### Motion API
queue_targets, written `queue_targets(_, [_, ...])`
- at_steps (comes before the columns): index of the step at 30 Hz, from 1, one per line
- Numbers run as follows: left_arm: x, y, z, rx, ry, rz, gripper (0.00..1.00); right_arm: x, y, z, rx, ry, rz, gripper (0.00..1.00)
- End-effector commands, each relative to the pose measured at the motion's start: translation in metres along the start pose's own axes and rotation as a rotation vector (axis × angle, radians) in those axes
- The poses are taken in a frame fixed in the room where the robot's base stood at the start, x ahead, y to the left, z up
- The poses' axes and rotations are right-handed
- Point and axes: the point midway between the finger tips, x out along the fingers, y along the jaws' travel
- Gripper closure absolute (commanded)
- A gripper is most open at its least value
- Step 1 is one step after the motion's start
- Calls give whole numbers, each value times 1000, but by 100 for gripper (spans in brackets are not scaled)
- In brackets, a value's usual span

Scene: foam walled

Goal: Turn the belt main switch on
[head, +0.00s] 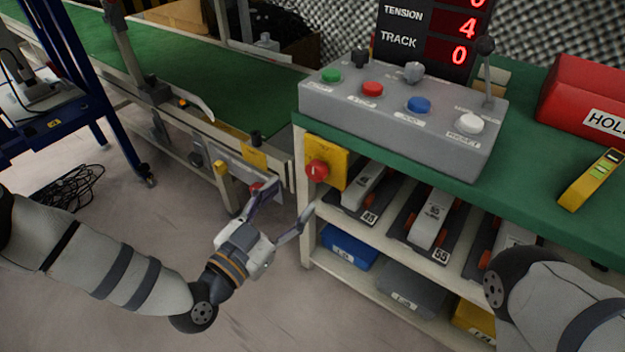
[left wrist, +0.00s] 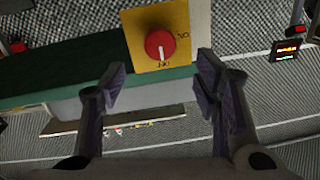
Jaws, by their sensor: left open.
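The belt main switch is a red rotary knob (head: 317,170) on a yellow plate (head: 340,154), fixed to the left end of the green-topped bench. In the left wrist view the knob (left wrist: 160,44) shows a pale mark pointing down toward a small label; another label is at its right. Both labels are hard to read. My left gripper (head: 284,205) is open and empty, just below and left of the knob. In the left wrist view its fingers (left wrist: 162,72) are spread to either side below the knob, apart from it. My right gripper is out of view.
A grey button box (head: 400,122) stands on the bench (head: 540,120), beside a red display reading. A green conveyor (head: 210,85) runs at left, with a red knob (head: 257,187) near my left finger. Open floor lies below my left arm.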

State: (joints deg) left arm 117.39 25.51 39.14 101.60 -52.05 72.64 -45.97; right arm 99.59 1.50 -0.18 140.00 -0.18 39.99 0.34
Motion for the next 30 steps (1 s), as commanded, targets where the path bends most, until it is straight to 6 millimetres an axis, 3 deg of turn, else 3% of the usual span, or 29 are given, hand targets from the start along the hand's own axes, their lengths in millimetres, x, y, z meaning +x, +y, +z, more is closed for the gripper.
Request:
queue_targets(3, [31, 1, 6, -1, -2, 0, 44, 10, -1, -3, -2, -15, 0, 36])
queue_targets(9, [72, 1, 5, -3, -5, 0, 44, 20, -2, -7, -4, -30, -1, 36])
queue_targets(14, [85, 1, 3, -4, -5, 0, 44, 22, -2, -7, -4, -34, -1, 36])
queue_targets(21, [86, 1, 2, -4, -6, 1, 44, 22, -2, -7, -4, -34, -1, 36])
queue_targets(27, [86, 1, 2, -4, -6, 1, 89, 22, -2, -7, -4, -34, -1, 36])
queue_targets(30, [86, 1, 3, -4, -6, 1, 92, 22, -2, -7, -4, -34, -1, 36])
